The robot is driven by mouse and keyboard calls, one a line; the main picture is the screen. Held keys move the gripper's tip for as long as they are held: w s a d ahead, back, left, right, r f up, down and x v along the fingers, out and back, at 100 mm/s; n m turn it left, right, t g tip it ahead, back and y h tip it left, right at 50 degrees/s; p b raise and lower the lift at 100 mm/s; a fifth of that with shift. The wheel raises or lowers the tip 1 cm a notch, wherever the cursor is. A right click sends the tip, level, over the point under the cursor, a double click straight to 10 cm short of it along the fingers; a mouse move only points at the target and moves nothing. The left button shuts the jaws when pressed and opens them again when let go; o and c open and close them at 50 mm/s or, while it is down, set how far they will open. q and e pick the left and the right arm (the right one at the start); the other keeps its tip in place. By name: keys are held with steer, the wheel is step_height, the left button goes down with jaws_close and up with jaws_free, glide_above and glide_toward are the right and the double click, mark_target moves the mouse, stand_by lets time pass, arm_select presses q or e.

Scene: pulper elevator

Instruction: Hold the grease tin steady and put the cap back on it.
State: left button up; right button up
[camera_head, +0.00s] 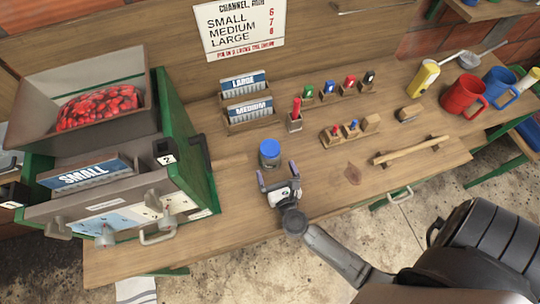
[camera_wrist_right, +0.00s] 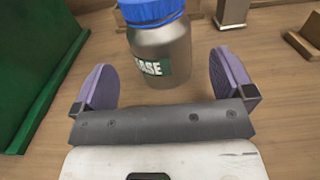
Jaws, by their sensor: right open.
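The grease tin (camera_head: 269,161) is a small grey metal tin standing upright on the wooden bench, with a blue cap (camera_head: 269,146) on its top. In the right wrist view the tin (camera_wrist_right: 160,45) shows a green label reading "ASE", and the blue cap (camera_wrist_right: 150,10) is cut by the top edge. I cannot tell whether the cap is fastened. My right gripper (camera_head: 277,173) is open just in front of the tin. Its two purple-grey fingers stand to either side, apart from the tin. My left gripper is not in view.
A green machine (camera_head: 190,150) with a tray of red cherries stands left of the tin. Behind are card boxes (camera_head: 248,112) and a red-handled tool in a block (camera_head: 295,118). Pegged blocks, a wooden bar (camera_head: 410,150) and mugs (camera_head: 463,95) lie right. Bench just right of the tin is clear.

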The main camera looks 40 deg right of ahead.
mark_target(273, 164)
steer(key=shift+w, duration=0.1)
steer(key=x, duration=0.4)
steer(key=shift+w+d+r+p, duration=0.1)
steer(key=shift+w+d+p, duration=0.05)
steer(key=shift+w+p, duration=0.2)
steer(key=shift+w+d, duration=0.3)
steer(key=shift+w, duration=0.3)
steer(key=c, duration=1.2)
